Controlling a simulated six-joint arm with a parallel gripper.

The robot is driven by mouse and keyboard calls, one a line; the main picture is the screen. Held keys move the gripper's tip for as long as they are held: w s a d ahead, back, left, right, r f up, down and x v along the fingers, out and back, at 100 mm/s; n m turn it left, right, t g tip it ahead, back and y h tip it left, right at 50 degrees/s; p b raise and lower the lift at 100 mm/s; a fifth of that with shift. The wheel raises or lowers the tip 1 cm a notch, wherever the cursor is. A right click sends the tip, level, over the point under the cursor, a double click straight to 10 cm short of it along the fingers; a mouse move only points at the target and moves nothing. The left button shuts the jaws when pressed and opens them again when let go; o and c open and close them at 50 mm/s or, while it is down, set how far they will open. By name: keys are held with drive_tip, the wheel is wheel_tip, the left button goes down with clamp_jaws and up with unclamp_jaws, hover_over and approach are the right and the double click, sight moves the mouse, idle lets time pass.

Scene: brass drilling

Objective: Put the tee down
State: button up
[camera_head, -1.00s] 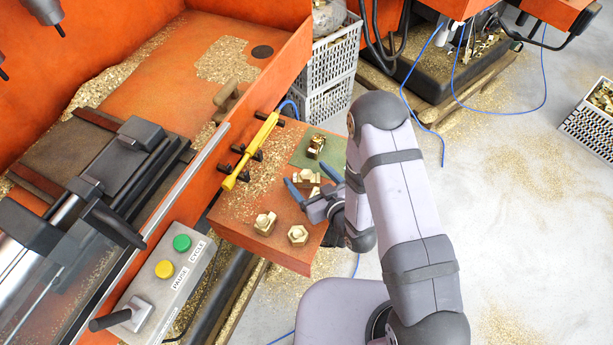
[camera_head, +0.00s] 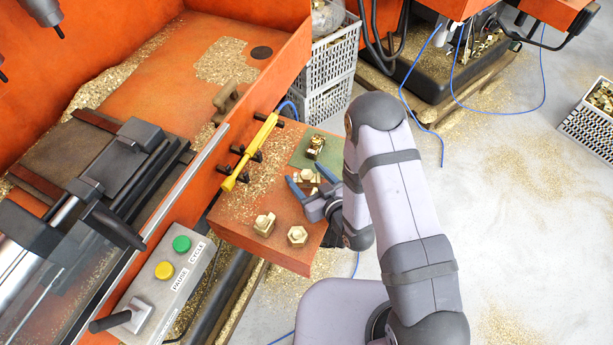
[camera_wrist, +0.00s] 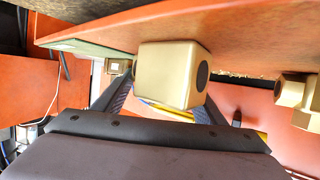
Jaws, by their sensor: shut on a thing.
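A brass tee (camera_head: 307,177) is between the blue-grey fingers of my gripper (camera_head: 306,174), over the orange shelf beside the machine. In the wrist view the tee (camera_wrist: 168,75) fills the middle as a blocky brass body with a dark round opening on its right side. My gripper is shut on it. The wrist view does not clearly show whether its underside touches the shelf. A green mat (camera_head: 333,149) lies at the back of the shelf, behind my gripper, with another brass fitting (camera_head: 315,147) on it.
Two brass fittings, one at the front left (camera_head: 264,224) and one at the front (camera_head: 298,235), stand on the orange shelf (camera_head: 232,222). A yellow-handled tool (camera_head: 250,152) hangs on black holders along the machine wall at left. Brass chips lie on the shelf's left part.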

drive_tip(key=shift+r+b, duration=0.45)
drive_tip(key=shift+r, duration=4.5)
drive_tip(key=shift+s+a+f, duration=0.1)
drive_tip(key=shift+s+a, duration=0.1)
drive_tip(key=shift+a, duration=0.05)
drive_tip(key=s+a+n+g+y, duration=0.6)
drive_tip(key=s+a+n+g, duration=0.4)
drive_tip(key=s, duration=0.2)
drive_tip(key=m+t+h, duration=0.2)
drive_tip(key=m+t, duration=0.4)
drive_tip(key=t, duration=0.1)
approach(305, 175)
drive_tip(key=d+r, duration=0.2)
drive_tip(key=d, duration=1)
drive_tip(key=shift+w+d+f, duration=0.1)
drive_tip(key=shift+w+f, duration=0.1)
drive_tip(key=shift+w, duration=0.1)
